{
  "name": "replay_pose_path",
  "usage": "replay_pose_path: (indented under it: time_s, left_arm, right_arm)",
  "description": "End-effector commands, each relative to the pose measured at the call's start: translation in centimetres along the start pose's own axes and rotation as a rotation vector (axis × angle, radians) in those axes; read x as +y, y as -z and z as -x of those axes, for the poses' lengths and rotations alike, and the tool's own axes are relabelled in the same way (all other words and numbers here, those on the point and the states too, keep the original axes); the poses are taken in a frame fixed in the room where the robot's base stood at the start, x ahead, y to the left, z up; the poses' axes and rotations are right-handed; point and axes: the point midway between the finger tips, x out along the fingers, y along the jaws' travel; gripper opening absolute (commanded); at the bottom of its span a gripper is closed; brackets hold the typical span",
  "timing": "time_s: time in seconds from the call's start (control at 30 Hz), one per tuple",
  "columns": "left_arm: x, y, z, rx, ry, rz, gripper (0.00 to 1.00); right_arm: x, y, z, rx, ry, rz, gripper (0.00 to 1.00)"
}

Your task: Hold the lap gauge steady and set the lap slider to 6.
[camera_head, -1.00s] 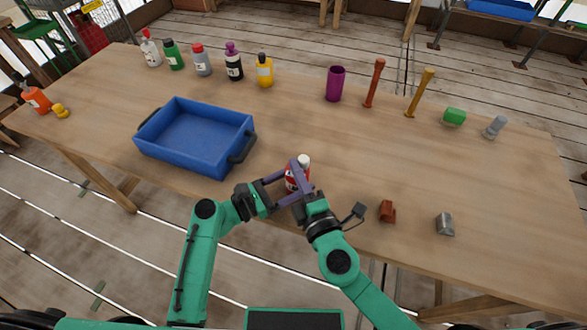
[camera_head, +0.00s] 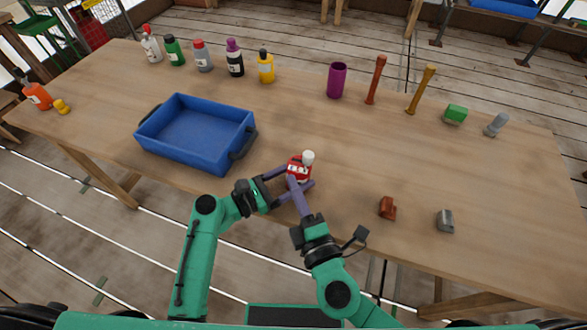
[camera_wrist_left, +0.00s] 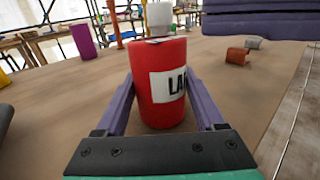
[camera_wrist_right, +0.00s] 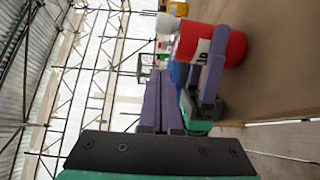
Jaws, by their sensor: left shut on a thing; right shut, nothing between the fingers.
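The lap gauge is a red cylinder (camera_head: 301,164) with a white label and a white top piece (camera_head: 308,155), near the table's front edge. In the left wrist view the red body (camera_wrist_left: 160,105) stands between my left gripper's fingers, with the white piece (camera_wrist_left: 159,16) above it. My left gripper (camera_head: 296,178) is shut on the gauge's body. My right gripper (camera_head: 292,181) is shut and empty, in front of the gauge. In the right wrist view its closed fingers (camera_wrist_right: 161,75) are beside the gauge (camera_wrist_right: 234,46). I cannot read a scale or the slider's setting.
A blue tray (camera_head: 245,126) stands left of the gauge. A brown piece (camera_head: 387,207) and a grey piece (camera_head: 445,220) lie to the right. Several bottles, a purple cup (camera_head: 336,81) and upright posts stand farther back. The table between is clear.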

Motion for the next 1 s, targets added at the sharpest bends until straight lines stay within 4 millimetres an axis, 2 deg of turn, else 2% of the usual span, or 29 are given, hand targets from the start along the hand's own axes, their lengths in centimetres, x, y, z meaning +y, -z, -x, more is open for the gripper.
replay_pose_path:
  time_s: [0.1,0.2,0.5,0.53,0.57,0.6,0.87,1.0]
  left_arm:
    - [-0.2,0.4,0.1,0.007,0.004,0.004,0.07]
    - [-0.2,0.4,0.0,0.007,0.005,0.004,0.07]
    - [-0.3,0.4,0.0,0.008,0.006,0.005,0.07]
    - [-0.3,0.4,0.0,0.008,0.006,0.005,0.82]
    - [-0.2,0.4,0.0,0.008,0.006,0.005,0.94]
    - [-0.2,0.4,0.0,0.007,0.006,0.005,1.00]
    - [-0.2,0.2,0.3,0.004,0.004,0.003,1.00]
    - [-0.2,0.3,2.5,0.008,0.004,0.002,1.00]
  right_arm:
    - [-0.1,0.0,2.6,0.004,0.003,0.003,0.00]
    - [-0.1,0.0,4.1,0.002,0.002,0.003,0.00]
    - [0.0,0.0,4.7,0.001,-0.001,-0.001,0.00]
    - [0.0,0.0,4.7,0.001,-0.001,-0.001,0.00]
    - [0.0,0.0,4.7,0.001,-0.001,-0.001,0.00]
    - [0.0,0.0,4.7,0.001,-0.001,-0.001,0.00]
    - [0.0,0.0,4.7,0.001,-0.001,-0.001,0.00]
    - [0.0,0.0,4.7,0.001,-0.001,-0.001,0.00]
